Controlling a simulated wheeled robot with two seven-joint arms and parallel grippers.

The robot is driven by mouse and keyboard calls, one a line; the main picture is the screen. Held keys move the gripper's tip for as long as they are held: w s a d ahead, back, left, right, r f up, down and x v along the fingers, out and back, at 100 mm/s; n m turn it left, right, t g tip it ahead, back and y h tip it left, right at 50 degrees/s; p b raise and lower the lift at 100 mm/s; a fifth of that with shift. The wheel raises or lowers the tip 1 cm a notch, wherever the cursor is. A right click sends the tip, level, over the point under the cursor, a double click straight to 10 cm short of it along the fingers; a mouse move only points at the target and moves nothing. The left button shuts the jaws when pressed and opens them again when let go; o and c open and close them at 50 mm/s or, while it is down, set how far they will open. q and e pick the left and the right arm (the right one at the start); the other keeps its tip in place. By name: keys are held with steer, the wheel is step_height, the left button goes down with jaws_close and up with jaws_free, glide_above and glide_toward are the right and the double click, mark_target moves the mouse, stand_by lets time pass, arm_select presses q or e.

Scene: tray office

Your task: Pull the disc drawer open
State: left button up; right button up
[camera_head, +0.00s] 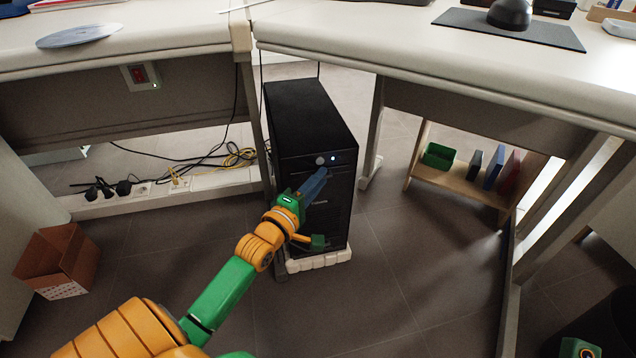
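The black computer tower (308,112) stands upright under the desk corner on a white base (320,262). Its front panel carries a round grey button (320,160) and a small lit light (333,158) near the top. I cannot make out the disc drawer; my gripper covers part of the front. My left gripper (321,208) is at the tower's front, its fingers spread apart, one bluish and high, one green and low. Nothing shows between them. I cannot tell whether a finger touches the panel.
A disc (80,36) lies on the left desk. Cables and a power strip (95,190) lie left of the tower. A cardboard box (58,258) stands at far left. A low shelf (462,185) with books is at right. Desk legs flank the tower; the floor in front is clear.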

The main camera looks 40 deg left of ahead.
arm_select(q)
steer(key=shift+c, duration=0.2)
jaws_close()
stand_by(1.1)
